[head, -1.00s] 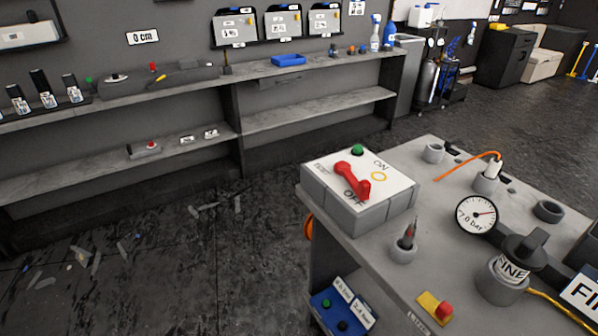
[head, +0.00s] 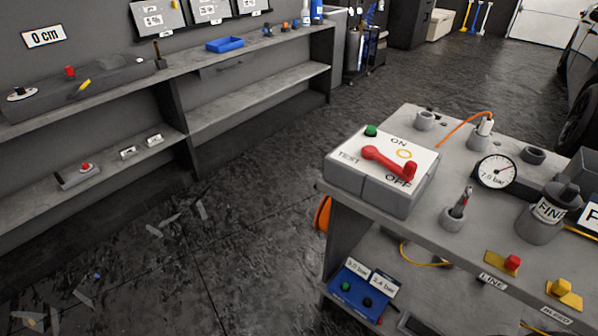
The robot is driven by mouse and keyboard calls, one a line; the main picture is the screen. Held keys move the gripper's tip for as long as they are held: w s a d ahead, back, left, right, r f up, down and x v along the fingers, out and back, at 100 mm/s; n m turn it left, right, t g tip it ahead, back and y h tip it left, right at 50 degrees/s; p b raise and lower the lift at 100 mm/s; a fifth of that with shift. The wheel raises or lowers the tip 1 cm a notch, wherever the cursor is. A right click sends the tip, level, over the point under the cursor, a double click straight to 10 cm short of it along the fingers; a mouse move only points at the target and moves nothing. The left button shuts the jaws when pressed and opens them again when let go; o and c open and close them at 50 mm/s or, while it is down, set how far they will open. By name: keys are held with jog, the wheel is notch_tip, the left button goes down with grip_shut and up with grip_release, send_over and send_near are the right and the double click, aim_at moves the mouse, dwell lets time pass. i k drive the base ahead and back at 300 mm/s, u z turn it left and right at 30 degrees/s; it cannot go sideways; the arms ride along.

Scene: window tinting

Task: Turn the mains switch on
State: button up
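The mains switch is a grey box (head: 372,188) with a white top plate, on the near left corner of a grey bench. Its red lever (head: 388,162) lies across the plate, with its knobbed end by the word OFF. A green button or lamp (head: 371,131) sits at the plate's far left corner. My gripper is not in view.
The bench (head: 400,228) also carries a pressure gauge (head: 496,171), a FINE-labelled pot (head: 541,215), a red button (head: 512,263) and a yellow one (head: 561,287). A blue box (head: 363,289) sits on its lower shelf. Long shelves (head: 200,110) line the wall. Floor between is open, with scattered scraps.

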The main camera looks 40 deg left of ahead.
aim_at(406, 174)
jog(key=u, duration=0.85)
jog(key=i, duration=0.5)
jog(key=z, duration=0.05)
jog(key=k, duration=0.5)
jog(key=z, duration=0.55)
jog(key=i, duration=0.4)
jog(key=u, duration=0.25)
